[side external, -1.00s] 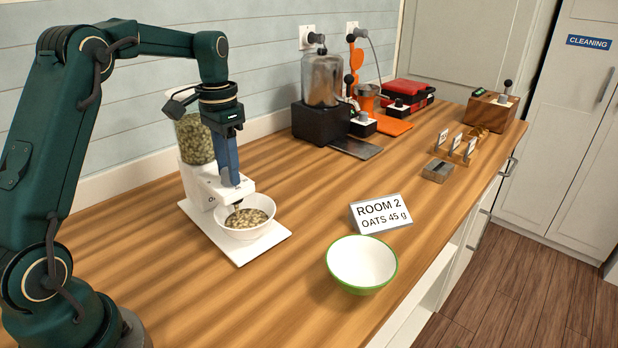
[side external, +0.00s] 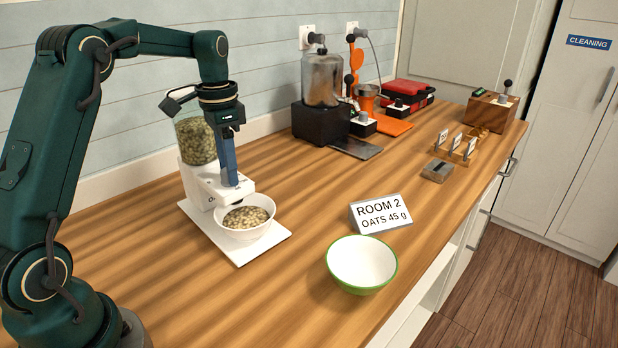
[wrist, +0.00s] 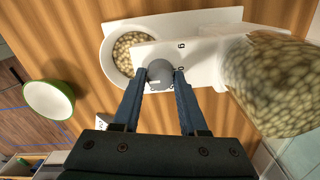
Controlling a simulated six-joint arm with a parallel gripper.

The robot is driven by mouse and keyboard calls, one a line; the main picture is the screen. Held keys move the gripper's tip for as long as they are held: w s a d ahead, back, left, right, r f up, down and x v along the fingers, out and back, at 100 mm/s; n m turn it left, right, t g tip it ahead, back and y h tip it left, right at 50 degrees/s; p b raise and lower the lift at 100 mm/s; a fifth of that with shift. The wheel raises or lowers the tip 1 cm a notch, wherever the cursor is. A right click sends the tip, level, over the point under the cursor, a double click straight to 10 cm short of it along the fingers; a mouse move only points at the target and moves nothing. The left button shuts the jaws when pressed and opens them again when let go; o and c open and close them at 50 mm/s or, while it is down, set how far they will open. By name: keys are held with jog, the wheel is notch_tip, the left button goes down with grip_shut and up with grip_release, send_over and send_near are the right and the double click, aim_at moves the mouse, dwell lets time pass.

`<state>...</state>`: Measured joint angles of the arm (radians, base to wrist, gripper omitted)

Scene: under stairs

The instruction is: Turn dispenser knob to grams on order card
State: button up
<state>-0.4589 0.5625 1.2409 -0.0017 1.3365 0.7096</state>
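The white dispenser (side external: 202,189) has a clear hopper (side external: 195,141) full of oats; the hopper also shows in the wrist view (wrist: 272,85). A white bowl (side external: 246,229) with oats in it stands under the spout on the dispenser's base. My gripper (wrist: 160,74) points down at the dispenser's front arm, its fingers on either side of the grey knob (wrist: 160,70) and apparently closed on it. Dark marks lie beside the knob, only partly readable. The order card (side external: 379,212) reads "ROOM 2 OATS 45 g".
An empty green-rimmed bowl (side external: 361,263) stands in front of the card; it also shows in the wrist view (wrist: 48,98). Farther back are a dark-based machine (side external: 320,121), a red case (side external: 408,93), a small card rack (side external: 456,148) and a wooden box (side external: 489,113).

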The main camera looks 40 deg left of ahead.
jog(key=shift+o, duration=1.2)
jog(key=shift+r, duration=0.1)
jog(key=shift+r, duration=2.45)
jog(key=shift+d, duration=0.1)
